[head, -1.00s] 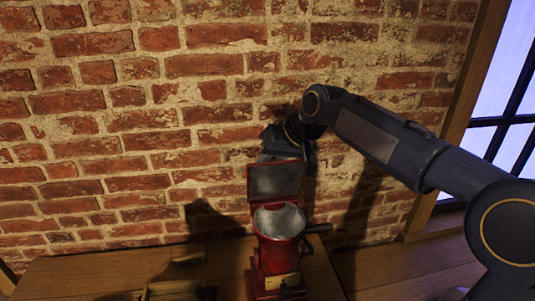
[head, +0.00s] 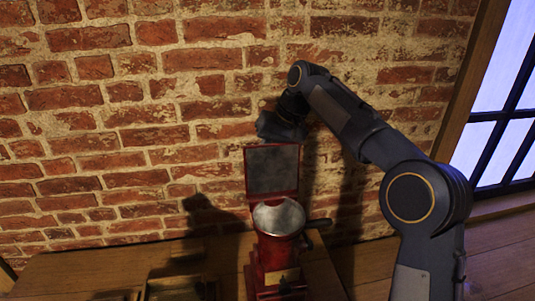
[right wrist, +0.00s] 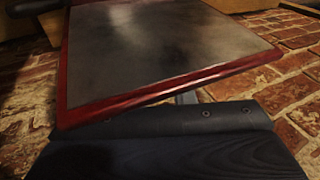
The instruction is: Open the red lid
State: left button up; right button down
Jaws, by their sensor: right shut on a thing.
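The red lid (head: 272,170), a square panel with a grey inner face and a red rim, stands about upright at the back of a red grinder-like jar (head: 272,256). The jar's round, pale metal bowl (head: 279,216) is uncovered in front of it. My right gripper (head: 282,126) is at the lid's top edge, partly hidden behind it, and is shut on the lid. In the right wrist view the lid (right wrist: 165,50) fills the upper middle, its red rim against the dark gripper (right wrist: 165,122). The fingertips are not clear there. My left gripper is out of view.
The jar stands on a wooden table (head: 90,262) against a brick wall (head: 120,130). A dark handle (head: 319,224) sticks out to its right. A small wooden box (head: 175,287) is to its left. A window (head: 500,110) is at the right.

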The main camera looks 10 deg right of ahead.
jog(key=shift+f, duration=0.25)
jog(key=c, duration=1.3)
grip_release()
jog(key=shift+d, duration=0.1)
jog(key=shift+r, duration=0.35)
jog(key=v, duration=0.7)
jog(key=shift+s+d+r, duration=0.1)
jog(key=shift+d, duration=0.05)
